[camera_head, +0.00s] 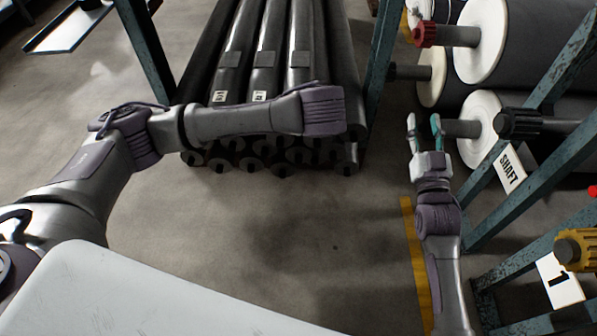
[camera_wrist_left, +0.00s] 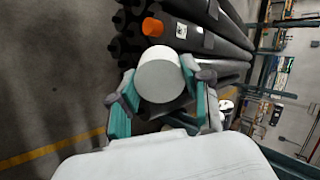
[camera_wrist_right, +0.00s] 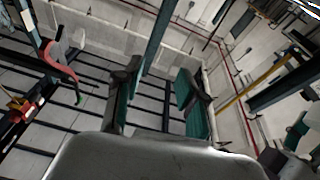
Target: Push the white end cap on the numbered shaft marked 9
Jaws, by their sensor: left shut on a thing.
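My left arm reaches across the head view to a ribbed wrist (camera_head: 325,110) in front of the dark rolls (camera_head: 268,60); its fingers are hidden there. In the left wrist view my left gripper (camera_wrist_left: 162,108) is shut on the white end cap (camera_wrist_left: 159,77), whose round face points towards the camera. My right gripper (camera_head: 424,123) is open and empty, just left of the end of a grey shaft (camera_head: 462,128). It also shows open in the right wrist view (camera_wrist_right: 158,82). I cannot make out a shaft marked 9; the tags on the rolls are too small to read.
An orange cap (camera_wrist_left: 152,27) sits on a dark roll end. A teal rack on the right has a SHAFT sign (camera_head: 508,168), a tag marked 1 (camera_head: 560,284), a red knob (camera_head: 426,34) and a yellow knob (camera_head: 572,251). The floor in the middle (camera_head: 300,225) is clear.

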